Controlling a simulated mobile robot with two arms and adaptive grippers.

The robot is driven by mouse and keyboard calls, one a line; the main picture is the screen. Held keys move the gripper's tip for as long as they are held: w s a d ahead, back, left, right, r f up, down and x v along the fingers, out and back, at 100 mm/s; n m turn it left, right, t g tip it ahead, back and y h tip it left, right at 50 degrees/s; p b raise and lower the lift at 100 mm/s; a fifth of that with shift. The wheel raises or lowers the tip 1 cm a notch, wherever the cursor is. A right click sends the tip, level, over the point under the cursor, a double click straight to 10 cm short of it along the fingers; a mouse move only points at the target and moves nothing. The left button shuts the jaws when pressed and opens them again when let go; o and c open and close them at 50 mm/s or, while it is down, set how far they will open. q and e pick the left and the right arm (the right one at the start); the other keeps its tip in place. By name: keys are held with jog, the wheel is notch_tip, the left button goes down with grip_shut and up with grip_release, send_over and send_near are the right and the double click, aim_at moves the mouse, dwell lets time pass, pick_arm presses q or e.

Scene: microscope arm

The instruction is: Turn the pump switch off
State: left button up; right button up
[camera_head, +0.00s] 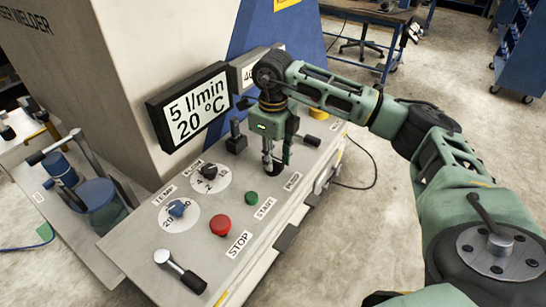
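The control panel (150,235) slopes across the middle of the head view. A label reading PUMP (292,182) sits near its front edge. My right gripper (273,168) points down at the panel just behind and left of that label. A small dark part (275,172) shows at the fingertips; I take it for the pump switch, but the fingers mostly hide it. Its position cannot be read, and I cannot tell whether the fingers touch it or how far apart they are. My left gripper is out of view.
A red STOP button (220,225), green START button (251,198), blue knob (177,208), black knob (208,172) and black lever (184,272) stand on the panel. A display (190,105) reading 5 l/min, 20 °C rises behind. Open floor (350,230) lies right.

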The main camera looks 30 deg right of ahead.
jog(key=shift+o, duration=0.9)
jog(key=shift+f, duration=0.1)
notch_tip(320, 180, up, 12)
